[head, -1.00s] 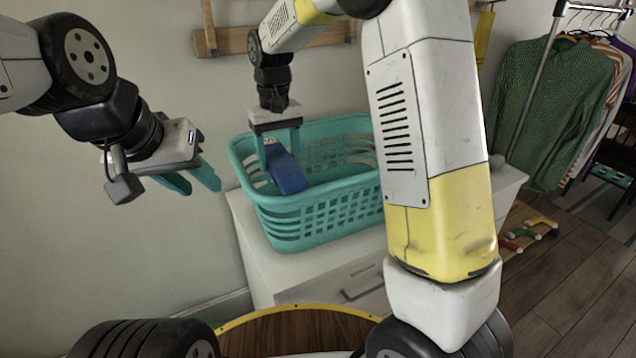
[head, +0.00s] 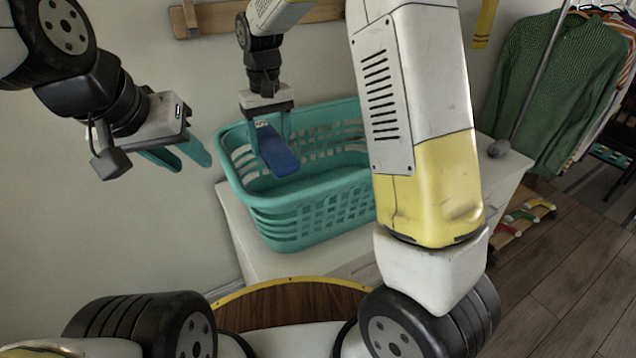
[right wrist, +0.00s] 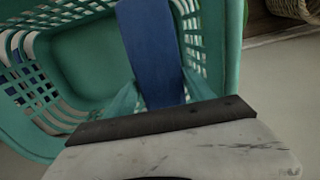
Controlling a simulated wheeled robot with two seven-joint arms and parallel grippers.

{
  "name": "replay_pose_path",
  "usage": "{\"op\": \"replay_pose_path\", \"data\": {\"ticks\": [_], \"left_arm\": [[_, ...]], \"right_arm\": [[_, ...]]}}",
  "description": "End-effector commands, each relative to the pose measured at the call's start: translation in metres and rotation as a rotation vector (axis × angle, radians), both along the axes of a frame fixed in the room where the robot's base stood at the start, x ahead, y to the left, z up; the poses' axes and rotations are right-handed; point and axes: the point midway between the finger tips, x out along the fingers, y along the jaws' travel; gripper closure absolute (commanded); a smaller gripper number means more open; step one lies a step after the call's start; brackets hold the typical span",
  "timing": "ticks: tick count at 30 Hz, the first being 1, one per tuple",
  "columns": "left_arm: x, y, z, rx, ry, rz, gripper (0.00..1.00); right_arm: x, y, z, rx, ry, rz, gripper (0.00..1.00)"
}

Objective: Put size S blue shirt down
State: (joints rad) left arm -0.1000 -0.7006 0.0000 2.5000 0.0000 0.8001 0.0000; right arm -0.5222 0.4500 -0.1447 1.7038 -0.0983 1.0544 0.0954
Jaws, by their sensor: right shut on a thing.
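The blue shirt (head: 275,151) is a narrow folded strip in the head view. My right gripper (head: 269,138) is shut on it and holds it over the teal basket (head: 318,208), within the rim. In the right wrist view, the shirt (right wrist: 152,50) extends from between the teal fingers (right wrist: 160,100), with the basket floor and walls around it. I cannot tell whether it touches the basket floor. A small pale mark shows near its top; no size is readable. My left gripper (head: 192,160) is open and empty, left of the basket.
The basket stands on a white cabinet (head: 236,225) against the wall. My right arm covers its right end. A wooden rack (head: 215,20) is on the wall behind. Hanging clothes (head: 545,85) are at the right. A wicker basket (right wrist: 295,8) shows in the right wrist view.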

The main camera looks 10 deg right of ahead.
Motion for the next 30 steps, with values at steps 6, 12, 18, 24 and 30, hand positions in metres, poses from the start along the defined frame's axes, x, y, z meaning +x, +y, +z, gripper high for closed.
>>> {"op": "replay_pose_path", "data": {"ticks": [6, 12, 18, 24, 30], "left_arm": [[0.0, 0.0, 0.0, 0.0, 0.0, 0.0, 0.64], [0.0, 0.0, 0.0, 0.0, 0.0, 0.0, 0.64], [0.0, 0.0, 0.0, 0.0, 0.0, 0.0, 0.64], [0.0, 0.0, 0.0, 0.0, 0.0, 0.0, 0.64], [0.0, 0.0, 0.0, 0.0, 0.0, 0.0, 0.64]], "right_arm": [[-0.001, 0.0, -0.026, -0.001, 0.003, 0.0, 0.86], [-0.001, 0.0, -0.062, -0.002, 0.005, 0.001, 0.86], [-0.001, 0.0, -0.102, -0.002, 0.005, -0.001, 0.86], [-0.001, -0.001, -0.132, -0.002, 0.003, -0.001, 0.86], [-0.001, -0.001, -0.169, -0.001, 0.004, 0.0, 0.86]]}}
